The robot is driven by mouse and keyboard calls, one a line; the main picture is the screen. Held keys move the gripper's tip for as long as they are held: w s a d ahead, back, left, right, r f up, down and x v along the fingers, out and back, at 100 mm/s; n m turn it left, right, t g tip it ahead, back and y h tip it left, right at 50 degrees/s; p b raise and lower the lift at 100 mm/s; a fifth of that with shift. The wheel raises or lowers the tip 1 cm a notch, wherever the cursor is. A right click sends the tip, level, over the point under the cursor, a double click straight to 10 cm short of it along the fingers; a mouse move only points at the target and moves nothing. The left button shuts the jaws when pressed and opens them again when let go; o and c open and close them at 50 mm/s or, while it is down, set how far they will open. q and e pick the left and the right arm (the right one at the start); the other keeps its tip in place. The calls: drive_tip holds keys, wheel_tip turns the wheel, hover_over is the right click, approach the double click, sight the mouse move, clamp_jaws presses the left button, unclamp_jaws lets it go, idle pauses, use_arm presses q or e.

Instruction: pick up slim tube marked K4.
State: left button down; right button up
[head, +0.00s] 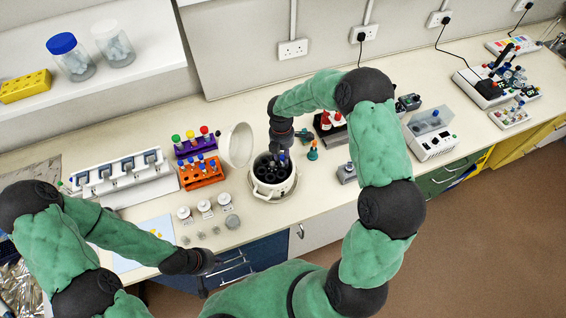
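No K4 marking can be read at this size. Slim tubes with coloured caps stand in a purple rack (194,148), and blue-capped ones in an orange rack (201,175) in front of it. My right gripper (281,153) points down over an open round white centrifuge (271,191) with a dark rotor (270,170). A small blue spot shows by its fingertips; whether it holds a tube is unclear. My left gripper (222,275) hangs empty in front of the blue drawers, its fingers seemingly apart.
The centrifuge's white lid (237,145) stands raised at its left. White-lidded jars (204,208) stand left of it, and a teal dropper bottle (313,151) right of it. A white rack device (124,180) is at left. A white instrument (431,133) stands at right.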

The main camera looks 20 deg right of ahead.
wheel_tip(320, 180, down, 2)
drive_tip(key=shift+w+d+f, duration=0.1)
drive_tip(key=c, duration=0.6)
